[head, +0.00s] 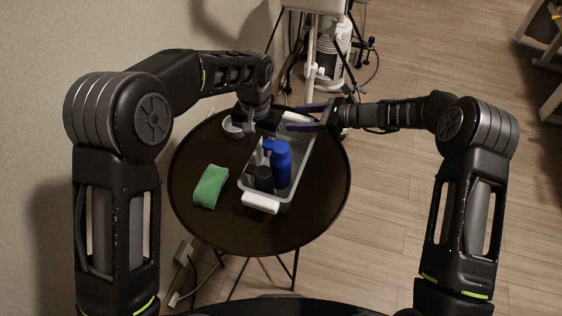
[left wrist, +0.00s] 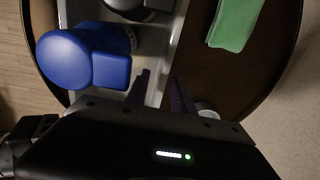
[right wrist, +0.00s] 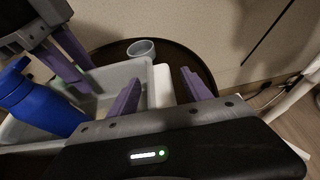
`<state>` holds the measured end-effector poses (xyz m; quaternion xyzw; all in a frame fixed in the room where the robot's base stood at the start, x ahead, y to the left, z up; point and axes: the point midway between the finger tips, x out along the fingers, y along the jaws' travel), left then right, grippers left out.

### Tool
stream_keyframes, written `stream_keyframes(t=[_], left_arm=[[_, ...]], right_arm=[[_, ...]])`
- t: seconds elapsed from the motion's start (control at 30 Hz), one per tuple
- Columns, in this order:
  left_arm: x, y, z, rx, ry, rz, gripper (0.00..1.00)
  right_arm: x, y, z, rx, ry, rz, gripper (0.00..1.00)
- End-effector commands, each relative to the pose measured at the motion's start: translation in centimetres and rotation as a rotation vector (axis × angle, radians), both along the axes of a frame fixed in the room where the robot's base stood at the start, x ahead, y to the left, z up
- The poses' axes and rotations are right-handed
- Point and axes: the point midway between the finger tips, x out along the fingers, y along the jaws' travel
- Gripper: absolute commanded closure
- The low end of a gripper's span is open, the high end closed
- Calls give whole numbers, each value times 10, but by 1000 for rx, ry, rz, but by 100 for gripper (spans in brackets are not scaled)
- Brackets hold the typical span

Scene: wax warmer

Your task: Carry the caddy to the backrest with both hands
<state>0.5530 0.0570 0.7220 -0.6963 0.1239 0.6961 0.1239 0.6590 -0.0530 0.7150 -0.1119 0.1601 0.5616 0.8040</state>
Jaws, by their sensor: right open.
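The grey caddy (head: 306,152) stands on the round dark table, with a white handle (head: 260,203) at its near end and another white handle (right wrist: 163,86) at its far end. It holds a blue bottle (head: 281,166) and a dark container (head: 263,180). My left gripper (head: 256,138) is at the caddy's left long wall; in the left wrist view (left wrist: 159,80) its fingers stand apart on either side of the wall. My right gripper (head: 300,117) is open at the far end. In the right wrist view (right wrist: 157,92) its fingers straddle the far handle, apparently without closing on it.
A green cloth (head: 210,186) lies on the table (head: 325,195) left of the caddy. A small pale cup (head: 232,127) stands near the table's far left edge. A wall is close on the left. A white-framed stand (head: 318,75) is behind the table. Open wood floor lies to the right.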

Motion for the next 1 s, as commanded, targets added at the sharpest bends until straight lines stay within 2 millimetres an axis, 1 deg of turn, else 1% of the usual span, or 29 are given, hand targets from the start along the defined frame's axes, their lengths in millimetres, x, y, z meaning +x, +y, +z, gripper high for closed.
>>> stream_keyframes(t=[0.1, 0.37, 0.73, 1.0], left_arm=[[0, 0, -6, 1, 2, 0, 71], [0, 0, -7, 0, 1, 0, 71], [0, 0, -7, 0, 1, 0, 100], [0, 0, -7, 0, 0, 0, 100]], right_arm=[[2, 5, -2, 0, 0, 0, 43], [2, 6, -3, 0, 0, -1, 43], [2, 6, -2, 0, 1, -1, 72], [2, 5, -2, 0, 1, -1, 94]])
